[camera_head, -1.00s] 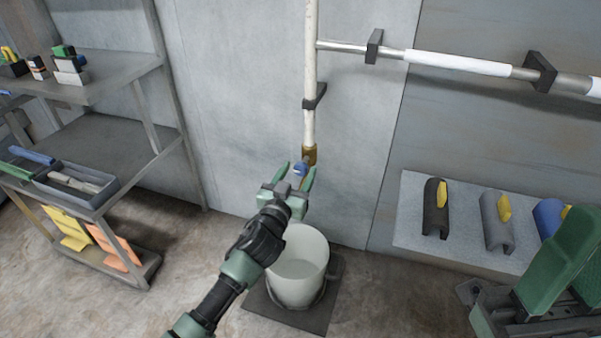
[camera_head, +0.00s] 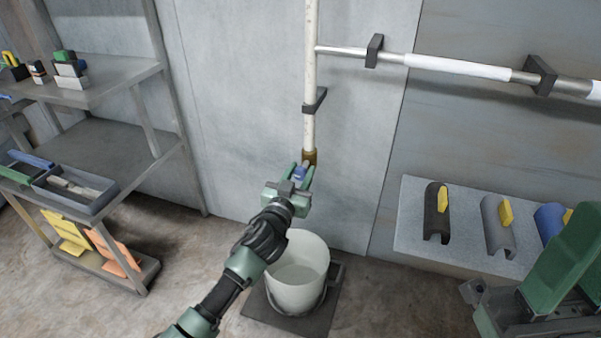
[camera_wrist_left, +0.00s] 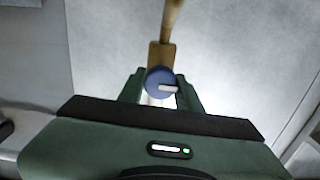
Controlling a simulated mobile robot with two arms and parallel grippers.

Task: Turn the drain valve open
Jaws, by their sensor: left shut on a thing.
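The drain valve is a brass fitting (camera_head: 310,156) at the foot of the white vertical pipe, with a blue knob (camera_head: 300,172) on its front. My left gripper (camera_head: 300,174) is shut on the blue knob, one green finger on each side. In the left wrist view the round blue knob (camera_wrist_left: 160,82) with a white mark pointing right sits between the fingertips, below the brass body (camera_wrist_left: 161,56). A white bucket (camera_head: 299,284) stands under the valve. The right gripper cannot be made out; a green part of my body shows at lower right.
The bucket stands on a dark mat (camera_head: 270,322). A grey shelf rack (camera_head: 110,95) with boxes and trays is at left. A pale bench (camera_head: 412,226) with several curved covers is at right. A horizontal pipe (camera_head: 455,64) crosses the wall at upper right.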

